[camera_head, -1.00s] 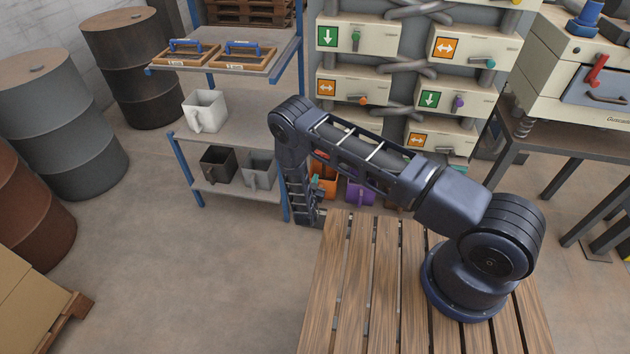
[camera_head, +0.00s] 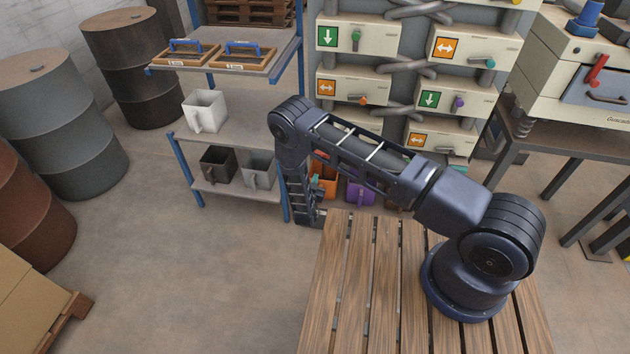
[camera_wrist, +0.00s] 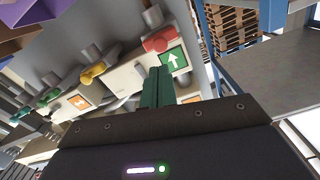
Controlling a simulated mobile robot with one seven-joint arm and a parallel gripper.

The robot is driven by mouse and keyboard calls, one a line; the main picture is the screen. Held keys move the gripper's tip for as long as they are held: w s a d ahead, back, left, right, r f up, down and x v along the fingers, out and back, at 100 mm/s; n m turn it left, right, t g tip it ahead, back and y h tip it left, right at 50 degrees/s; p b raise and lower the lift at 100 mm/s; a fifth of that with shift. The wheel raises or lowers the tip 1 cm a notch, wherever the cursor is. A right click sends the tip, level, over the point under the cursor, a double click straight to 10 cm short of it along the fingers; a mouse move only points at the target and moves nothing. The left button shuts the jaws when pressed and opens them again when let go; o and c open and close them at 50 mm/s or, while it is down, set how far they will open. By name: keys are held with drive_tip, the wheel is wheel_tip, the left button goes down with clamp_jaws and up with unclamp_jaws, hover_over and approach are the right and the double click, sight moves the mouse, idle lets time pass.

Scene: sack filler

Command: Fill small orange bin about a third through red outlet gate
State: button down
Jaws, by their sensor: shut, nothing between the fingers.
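The small orange bin (camera_head: 327,184) stands low behind my arm, right of the shelf rack; my arm partly hides it. In the wrist view, the red outlet gate handle (camera_wrist: 160,40) sits on a pale outlet box beside a green arrow sign. My gripper (camera_wrist: 157,72) shows there as two green fingers shut together and empty. Its tips appear just below the red handle in the picture; I cannot tell whether they touch it. In the head view, the gripper is mostly hidden by my arm beside the orange bin.
A purple bin (camera_head: 360,192) stands right of the orange one. The blue-framed shelf (camera_head: 228,122) holds a white bin (camera_head: 205,110), with dark and grey bins below. Outlet boxes with coloured handles and pipes fill the back.

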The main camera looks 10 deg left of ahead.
drive_tip(key=w, duration=0.7)
idle(6.0)
drive_tip(key=shift+w, duration=2.35)
drive_tip(key=s, duration=0.9)
